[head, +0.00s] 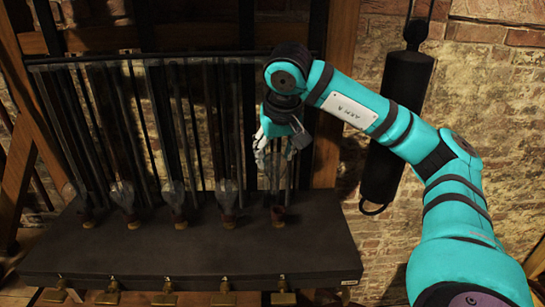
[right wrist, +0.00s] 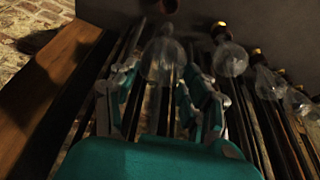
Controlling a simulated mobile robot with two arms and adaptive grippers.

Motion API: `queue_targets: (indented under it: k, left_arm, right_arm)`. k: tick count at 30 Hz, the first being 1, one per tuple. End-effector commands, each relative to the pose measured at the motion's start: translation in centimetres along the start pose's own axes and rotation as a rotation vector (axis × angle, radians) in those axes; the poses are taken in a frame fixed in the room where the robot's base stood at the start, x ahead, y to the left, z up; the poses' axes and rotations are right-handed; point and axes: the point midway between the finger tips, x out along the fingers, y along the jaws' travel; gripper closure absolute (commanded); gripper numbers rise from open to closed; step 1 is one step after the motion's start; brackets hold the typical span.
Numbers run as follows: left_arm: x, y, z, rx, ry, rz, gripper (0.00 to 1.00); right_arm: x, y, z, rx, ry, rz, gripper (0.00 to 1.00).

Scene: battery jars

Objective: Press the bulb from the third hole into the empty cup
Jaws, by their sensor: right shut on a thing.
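My right gripper (head: 270,146) is at the rightmost place of the dark bench and is shut on a clear glass bulb (head: 276,174). In the right wrist view, this bulb (right wrist: 163,62) shows between the fingers of the gripper (right wrist: 160,100), narrow end toward a small brown cup (right wrist: 168,7). The same cup (head: 278,214) is below the bulb in the head view. The neck appears at or just above the cup; I cannot tell whether it is seated. No cup is clearly empty, and the third hole is not identifiable. My left gripper is not in view.
Several other bulbs, including one (head: 228,193) just left, stand in brown cups along the bench (head: 190,252). Dark vertical rods rise close behind them. Brass taps (head: 167,296) line the front. A black cylinder (head: 396,110) hangs on the brick wall at right.

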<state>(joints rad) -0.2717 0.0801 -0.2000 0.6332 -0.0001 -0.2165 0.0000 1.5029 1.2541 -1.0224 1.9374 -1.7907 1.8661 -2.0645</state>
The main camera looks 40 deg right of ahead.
Motion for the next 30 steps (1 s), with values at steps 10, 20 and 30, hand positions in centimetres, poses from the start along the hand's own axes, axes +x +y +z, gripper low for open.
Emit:
queue_targets:
  k: [10,20,30]
  left_arm:
    - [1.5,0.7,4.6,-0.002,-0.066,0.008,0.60]
    - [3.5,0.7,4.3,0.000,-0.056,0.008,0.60]
    - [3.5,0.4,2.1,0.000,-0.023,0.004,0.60]
  right_arm:
    - [1.9,0.0,0.8,0.000,0.001,0.000,0.74]
    - [4.1,0.0,1.7,0.000,0.001,0.000,0.74]
    - [4.0,0.0,1.7,0.000,0.001,0.000,0.74]
